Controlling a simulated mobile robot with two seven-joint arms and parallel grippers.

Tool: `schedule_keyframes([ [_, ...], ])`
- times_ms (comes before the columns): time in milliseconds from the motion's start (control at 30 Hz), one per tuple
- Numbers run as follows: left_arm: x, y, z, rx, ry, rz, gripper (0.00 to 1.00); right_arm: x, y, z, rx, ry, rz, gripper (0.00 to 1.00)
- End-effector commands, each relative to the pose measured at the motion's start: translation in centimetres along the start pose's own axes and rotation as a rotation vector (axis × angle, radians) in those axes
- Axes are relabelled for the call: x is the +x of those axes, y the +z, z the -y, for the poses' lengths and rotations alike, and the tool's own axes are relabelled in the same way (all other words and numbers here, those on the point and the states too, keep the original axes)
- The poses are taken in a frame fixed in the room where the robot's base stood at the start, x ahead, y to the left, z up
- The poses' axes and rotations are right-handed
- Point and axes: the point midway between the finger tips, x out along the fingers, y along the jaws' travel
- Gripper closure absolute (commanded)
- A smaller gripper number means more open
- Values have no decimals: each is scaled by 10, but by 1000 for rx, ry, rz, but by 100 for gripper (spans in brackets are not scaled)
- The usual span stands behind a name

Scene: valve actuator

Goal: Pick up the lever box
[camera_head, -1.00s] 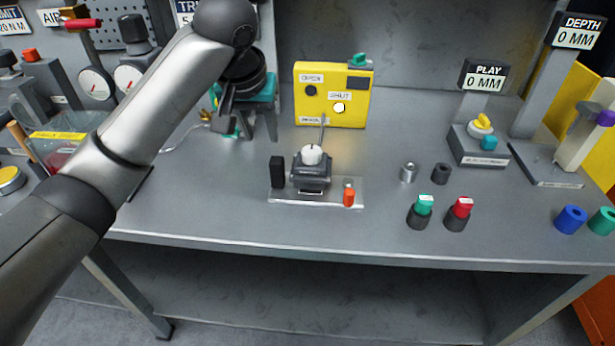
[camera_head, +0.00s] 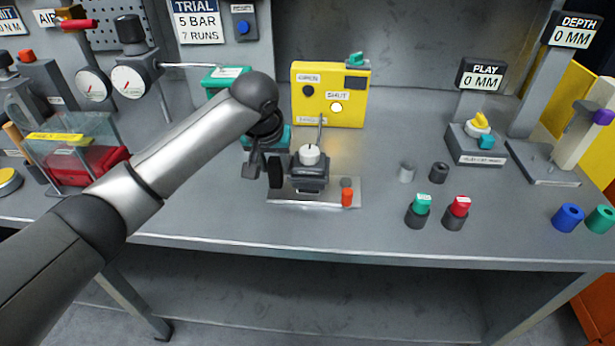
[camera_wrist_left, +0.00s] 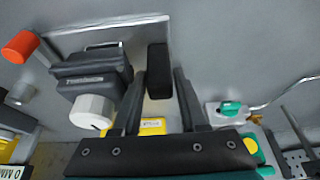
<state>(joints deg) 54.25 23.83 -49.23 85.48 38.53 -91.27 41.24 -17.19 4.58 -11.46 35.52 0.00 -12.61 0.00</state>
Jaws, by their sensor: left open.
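No part carries a readable "lever box" label. A yellow box (camera_head: 328,108) with OPEN and SHUT labels and a teal handle (camera_head: 357,58) on top stands at the back of the bench. A black upright block (camera_head: 275,174) stands at the plate's left end. My left gripper (camera_head: 261,168) is open beside this block. In the left wrist view, the black block (camera_wrist_left: 159,68) shows between the open fingers (camera_wrist_left: 160,78); contact is unclear. My right gripper is out of view.
Green-topped (camera_head: 420,208) and red-topped (camera_head: 457,211) holders stand to the right. Gauges (camera_head: 130,80) and a red box (camera_head: 85,166) are on the left. The front middle of the bench is clear.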

Motion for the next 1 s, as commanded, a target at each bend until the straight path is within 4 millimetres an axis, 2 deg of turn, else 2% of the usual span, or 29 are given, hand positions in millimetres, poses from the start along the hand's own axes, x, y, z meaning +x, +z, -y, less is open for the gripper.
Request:
schedule_keyframes([
  [267,5,0,0,1,0,0,57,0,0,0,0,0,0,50],
  [667,4,0,0,0,0,0,100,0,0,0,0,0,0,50],
  [1000,4,0,0,0,1,-1,100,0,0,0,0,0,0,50],
])
